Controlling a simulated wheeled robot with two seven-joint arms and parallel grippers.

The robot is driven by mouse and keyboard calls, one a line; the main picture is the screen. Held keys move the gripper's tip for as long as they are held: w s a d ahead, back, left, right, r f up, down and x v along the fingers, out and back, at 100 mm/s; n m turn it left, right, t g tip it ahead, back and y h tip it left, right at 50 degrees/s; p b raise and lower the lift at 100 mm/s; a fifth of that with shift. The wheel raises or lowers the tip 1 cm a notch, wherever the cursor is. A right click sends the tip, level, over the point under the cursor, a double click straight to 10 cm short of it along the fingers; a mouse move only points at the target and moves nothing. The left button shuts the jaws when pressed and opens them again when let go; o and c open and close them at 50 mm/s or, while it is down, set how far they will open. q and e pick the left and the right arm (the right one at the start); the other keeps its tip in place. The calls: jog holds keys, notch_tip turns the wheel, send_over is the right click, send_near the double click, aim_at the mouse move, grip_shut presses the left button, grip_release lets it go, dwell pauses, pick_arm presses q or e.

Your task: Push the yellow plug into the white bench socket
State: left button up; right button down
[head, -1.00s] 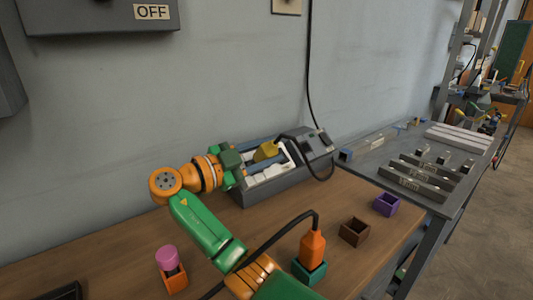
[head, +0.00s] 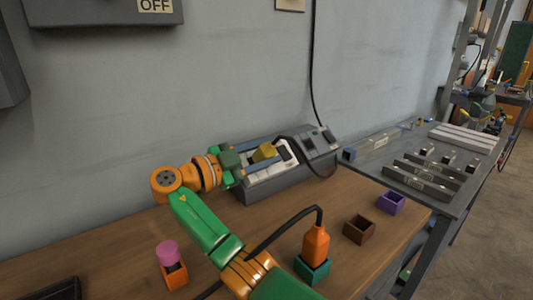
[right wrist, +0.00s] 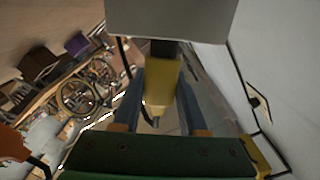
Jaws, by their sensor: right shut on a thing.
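The yellow plug (head: 264,152) is between the fingers of my right gripper (head: 262,157), which is shut on it. A black cable leaves the plug's upper end. In the right wrist view the yellow plug (right wrist: 163,82) sits between two blue-grey fingers. Its dark end points at a pale grey block (right wrist: 170,18) that fills the top; I cannot tell whether the end is inside it. My left gripper is not in view.
An orange plug (head: 316,243) stands in a teal holder (head: 313,268). Brown (head: 359,230) and purple (head: 391,203) holders are empty to its right. A pink piece (head: 168,251) sits in an orange holder (head: 174,275). The wall (head: 230,80) is close behind the grey unit (head: 285,178).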

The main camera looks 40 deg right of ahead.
jog(key=shift+w+d+f+b, duration=0.1)
jog(key=shift+w+f+b, duration=0.3)
jog(key=shift+w+f, duration=0.25)
jog(key=shift+c, duration=1.8)
grip_release()
jog(key=shift+s, duration=0.1)
jog(key=shift+r, duration=0.1)
